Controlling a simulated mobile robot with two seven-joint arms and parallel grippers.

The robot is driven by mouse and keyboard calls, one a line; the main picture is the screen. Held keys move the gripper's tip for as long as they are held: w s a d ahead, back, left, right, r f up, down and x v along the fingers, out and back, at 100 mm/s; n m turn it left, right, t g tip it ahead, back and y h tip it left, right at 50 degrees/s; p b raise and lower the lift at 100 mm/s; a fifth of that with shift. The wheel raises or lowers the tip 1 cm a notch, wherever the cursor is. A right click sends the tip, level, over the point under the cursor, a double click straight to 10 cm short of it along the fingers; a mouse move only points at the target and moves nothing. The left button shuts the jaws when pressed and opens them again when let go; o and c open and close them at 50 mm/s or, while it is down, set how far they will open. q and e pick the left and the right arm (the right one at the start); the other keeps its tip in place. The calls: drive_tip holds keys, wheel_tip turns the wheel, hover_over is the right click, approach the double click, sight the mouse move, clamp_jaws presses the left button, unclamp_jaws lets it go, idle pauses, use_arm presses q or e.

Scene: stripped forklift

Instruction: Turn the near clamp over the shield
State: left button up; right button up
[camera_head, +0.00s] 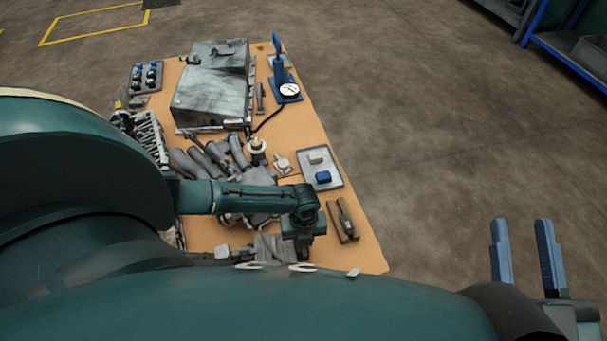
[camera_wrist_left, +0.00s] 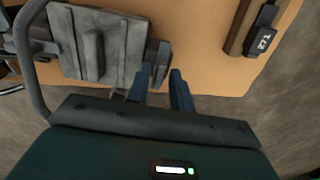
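A flat grey metal plate with a raised rib, which looks like the shield (camera_wrist_left: 84,42), lies at the upper left of the left wrist view. It also shows near the table's front edge in the head view (camera_head: 275,246). A small grey block at its right edge (camera_wrist_left: 159,54) may be the near clamp; I cannot tell how it is turned. My left gripper (camera_wrist_left: 162,76) has its blue fingers a little apart, close beside that block. My right gripper (camera_head: 522,228) is open and empty, off the table's right side.
The orange-brown table (camera_head: 352,252) carries a big grey housing (camera_head: 212,90), a blue press with a gauge (camera_head: 284,85), grey pipes (camera_head: 190,165) and a tray (camera_head: 333,177). A brown holder (camera_head: 333,214) stands right of my left wrist.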

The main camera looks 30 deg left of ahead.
use_arm(q)
clamp_jaws()
